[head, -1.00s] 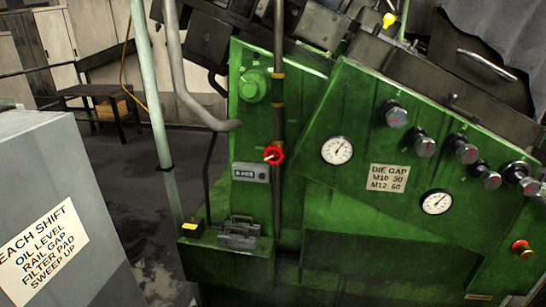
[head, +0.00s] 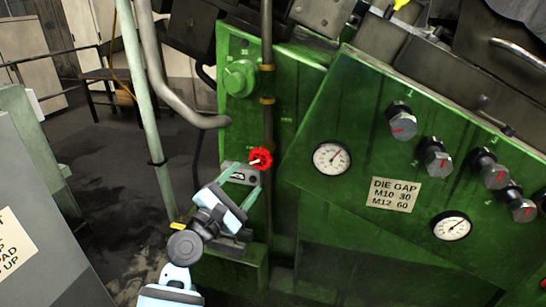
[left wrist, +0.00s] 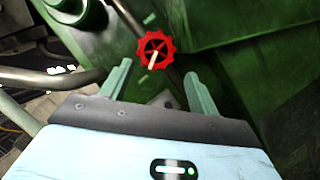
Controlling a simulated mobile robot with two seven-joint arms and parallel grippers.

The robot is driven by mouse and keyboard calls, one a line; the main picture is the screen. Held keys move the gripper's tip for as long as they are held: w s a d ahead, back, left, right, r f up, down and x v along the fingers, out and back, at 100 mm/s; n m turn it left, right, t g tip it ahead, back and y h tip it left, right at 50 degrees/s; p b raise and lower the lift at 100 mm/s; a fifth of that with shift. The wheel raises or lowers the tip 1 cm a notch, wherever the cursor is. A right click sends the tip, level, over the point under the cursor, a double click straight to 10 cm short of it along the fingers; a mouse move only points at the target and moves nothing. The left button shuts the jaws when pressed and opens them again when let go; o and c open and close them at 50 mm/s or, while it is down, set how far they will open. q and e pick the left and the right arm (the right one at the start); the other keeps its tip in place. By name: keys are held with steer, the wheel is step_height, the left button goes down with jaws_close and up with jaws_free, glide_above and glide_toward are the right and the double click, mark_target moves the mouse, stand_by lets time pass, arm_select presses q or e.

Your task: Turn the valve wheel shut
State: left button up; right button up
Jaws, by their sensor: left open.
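The red valve wheel (head: 260,159) sits on a vertical pipe at the left side of the green machine. It also shows in the left wrist view (left wrist: 155,46), with a toothed rim, spokes and a pale handle or pointer towards its lower part. My left gripper (head: 242,180) is open, just below the wheel in the head view. In the left wrist view its two pale green fingers (left wrist: 158,82) stand apart, with the wheel beyond and between them. Nothing is between the fingertips. I cannot tell the exact gap to the wheel. My right gripper is not in view.
The green machine (head: 330,210) carries gauges and several knobs at right. A grey pipe (head: 172,85) and a pale green post (head: 140,110) stand left of the wheel. A grey cabinet (head: 40,265) is at lower left. A small counter box is partly behind my gripper.

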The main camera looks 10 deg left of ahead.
mark_target(259, 160)
arm_select(q)
steer(key=shift+r, duration=0.45)
steer(key=shift+x, duration=3.85)
steer(key=shift+a, duration=0.1)
steer(key=c, duration=0.7)
